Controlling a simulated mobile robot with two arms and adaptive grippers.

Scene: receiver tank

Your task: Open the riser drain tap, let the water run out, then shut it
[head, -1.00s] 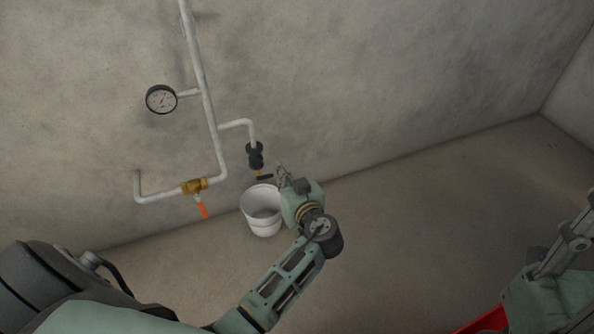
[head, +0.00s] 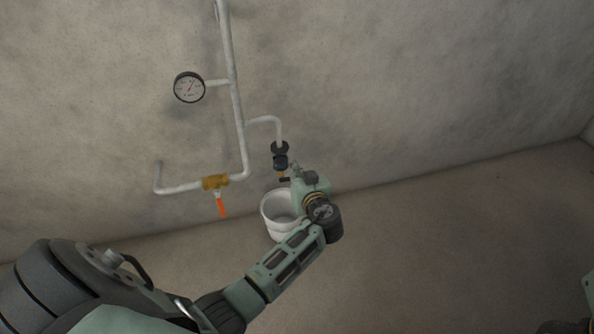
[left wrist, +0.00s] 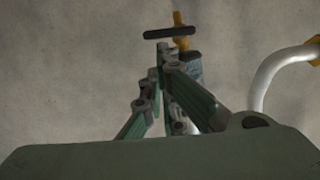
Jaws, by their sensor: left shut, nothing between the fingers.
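The drain tap (head: 280,158) is a dark fitting at the lower end of the white branch pipe, with a brass stem and a black bar handle. In the left wrist view the black bar handle (left wrist: 169,32) lies crosswise on the brass stem. My left gripper (head: 295,171) is just right of the tap handle, shut and empty. Its fingertips (left wrist: 166,56) show just below the bar in the left wrist view; I cannot tell whether they touch it. No water stream is visible. A white bucket (head: 271,221) stands under the tap, partly hidden by my left arm.
A white riser pipe (head: 234,100) runs down the concrete wall, with a round pressure gauge (head: 189,87) on its left. A brass valve (head: 215,182) with an orange lever (head: 222,206) sits on the lower pipe. The floor (head: 450,240) at right is clear.

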